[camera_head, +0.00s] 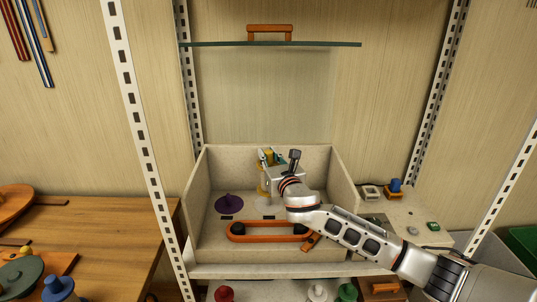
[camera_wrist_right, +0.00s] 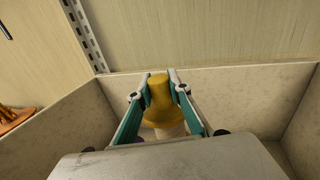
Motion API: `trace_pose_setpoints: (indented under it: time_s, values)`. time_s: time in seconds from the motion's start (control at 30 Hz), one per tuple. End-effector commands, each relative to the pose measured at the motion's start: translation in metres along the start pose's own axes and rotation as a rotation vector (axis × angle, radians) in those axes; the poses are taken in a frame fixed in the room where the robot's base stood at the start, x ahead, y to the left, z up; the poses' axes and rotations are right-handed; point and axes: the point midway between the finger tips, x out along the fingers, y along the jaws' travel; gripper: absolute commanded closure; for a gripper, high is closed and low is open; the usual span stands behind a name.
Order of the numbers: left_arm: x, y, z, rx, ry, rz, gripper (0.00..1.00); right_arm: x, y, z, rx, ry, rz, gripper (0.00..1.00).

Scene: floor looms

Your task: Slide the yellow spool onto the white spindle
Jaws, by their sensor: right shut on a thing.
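The yellow spool (camera_wrist_right: 161,100) is held between the two fingers of my right gripper (camera_wrist_right: 160,82), which are shut on its narrow upper part. Its wide lower flange faces down. In the head view my right gripper (camera_head: 269,157) is inside the open-fronted box, with yellow showing at its fingers. The white spindle (camera_head: 267,207) stands below, and a pale part of it shows just under the spool in the wrist view (camera_wrist_right: 170,131). I cannot tell whether the spool is around the spindle's tip or only above it. My left gripper is not in view.
A purple piece (camera_head: 229,201) sits left of the spindle in the box. An orange loop (camera_head: 268,238) lies in front. The box walls (camera_head: 205,180) stand close around. A raised glass panel (camera_head: 275,44) is above. A blue spool (camera_head: 396,187) stands at right.

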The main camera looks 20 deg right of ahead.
Motion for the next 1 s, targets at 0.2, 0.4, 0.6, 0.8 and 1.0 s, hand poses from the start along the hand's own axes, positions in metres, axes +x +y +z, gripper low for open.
trace_pose_setpoints:
  time_s: [0.2,0.4,0.6,0.8,1.0]
  values:
    - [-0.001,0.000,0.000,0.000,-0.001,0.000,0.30,0.000,0.000,0.000,0.000,-0.001,0.000,1.00]
    - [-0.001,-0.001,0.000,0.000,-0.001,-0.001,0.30,0.000,0.000,0.000,0.000,-0.001,0.000,1.00]
    - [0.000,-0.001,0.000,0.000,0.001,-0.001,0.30,0.000,0.000,-0.003,-0.001,-0.001,-0.001,1.00]
    - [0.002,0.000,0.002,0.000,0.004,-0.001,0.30,0.000,0.000,-0.013,0.000,0.000,-0.001,1.00]
    - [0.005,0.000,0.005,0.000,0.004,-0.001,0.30,0.000,0.000,-0.021,0.000,-0.001,-0.001,1.00]
